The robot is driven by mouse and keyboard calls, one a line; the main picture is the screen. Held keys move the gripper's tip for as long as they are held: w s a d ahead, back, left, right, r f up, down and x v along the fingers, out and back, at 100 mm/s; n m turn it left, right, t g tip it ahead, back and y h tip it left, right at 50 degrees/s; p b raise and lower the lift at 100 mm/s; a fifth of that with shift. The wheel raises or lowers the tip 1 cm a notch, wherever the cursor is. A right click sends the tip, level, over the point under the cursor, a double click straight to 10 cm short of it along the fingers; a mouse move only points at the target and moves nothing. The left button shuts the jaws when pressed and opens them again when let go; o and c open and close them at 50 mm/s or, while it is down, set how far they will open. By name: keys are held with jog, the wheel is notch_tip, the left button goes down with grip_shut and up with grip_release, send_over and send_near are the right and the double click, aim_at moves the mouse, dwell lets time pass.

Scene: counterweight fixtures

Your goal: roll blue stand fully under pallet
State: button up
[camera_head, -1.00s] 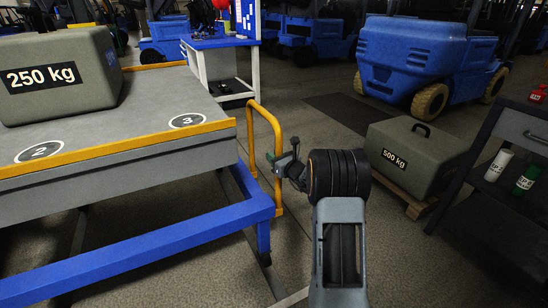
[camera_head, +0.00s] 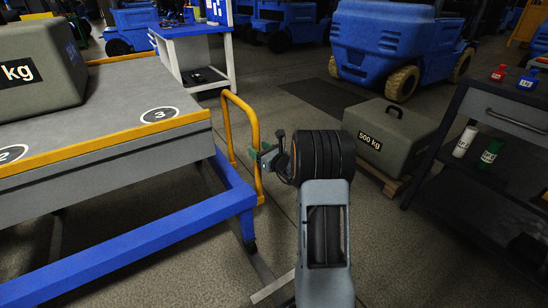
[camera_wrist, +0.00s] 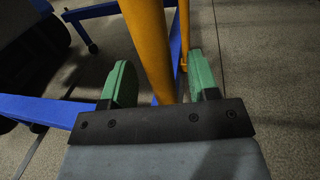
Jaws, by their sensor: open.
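The blue stand (camera_head: 150,240) is a wheeled frame below a grey slab with yellow edges (camera_head: 95,125), likely the pallet. A caster shows at the stand's near right corner. A yellow handle (camera_head: 256,118) rises from its right end, beyond the slab's edge. My gripper (camera_head: 258,152) is at this handle, with its green fingers open. In the wrist view the handle's yellow bar (camera_wrist: 148,45) passes between the open fingers of my gripper (camera_wrist: 160,62), with a gap visible on the right. The stand's far end is hidden.
A grey 250 kg weight (camera_head: 40,65) sits on the slab. A 500 kg weight (camera_head: 390,135) on a wooden base stands right of my arm. A dark cart (camera_head: 480,200) with bottles is at the right. Blue forklifts (camera_head: 395,45) stand behind. Floor beyond the handle is clear.

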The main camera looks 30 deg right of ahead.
jog(key=p+v, duration=0.2)
jog(key=v, duration=0.7)
jog(key=shift+s, duration=0.35)
jog(key=s+a+r+n+g+y+p, duration=0.3)
jog(key=s+a+r+n+g+p, duration=0.25)
jog(key=a+r+n+p, duration=0.45)
jog(key=s+a+r+n+g+y+p, duration=0.3)
jog(key=s+a+r+n+g+p, duration=0.35)
jog(key=a+r, duration=0.5)
jog(key=s+d+r+n+g+h+p, duration=0.1)
jog(key=s+r+n+h+p, duration=0.3)
jog(key=r+n+p, duration=0.4)
jog(key=s+d+r+n+g+h+p, duration=0.1)
jog(key=s+r+n+h+p, duration=0.4)
jog(key=r+n+p, duration=0.3)
jog(key=shift+r+n+h, duration=0.2)
jog(key=shift+n+h, duration=0.3)
jog(key=shift+n, duration=0.05)
